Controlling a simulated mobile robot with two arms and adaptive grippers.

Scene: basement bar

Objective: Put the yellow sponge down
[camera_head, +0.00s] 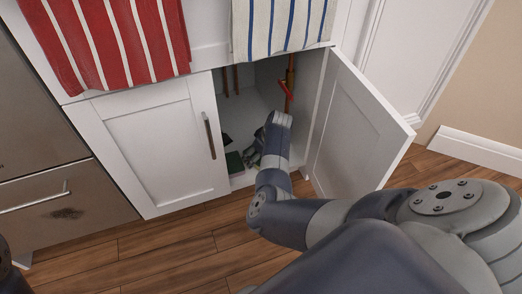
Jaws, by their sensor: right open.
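My right arm reaches into the open sink cabinet (264,86). Its gripper (251,156) is low inside, near the cabinet floor, largely covered by my own wrist. It is open. A dark green flat item (234,161) lies on the cabinet floor just left of the gripper; I cannot tell what it is. No yellow sponge can be made out, and the space behind my wrist is hidden. My left gripper is not in view.
The right cabinet door (358,131) stands open beside my forearm. The left door (165,146) is shut. An orange-red pipe with a valve (287,89) runs inside at the back. Red striped (108,40) and blue striped (280,26) towels hang above.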

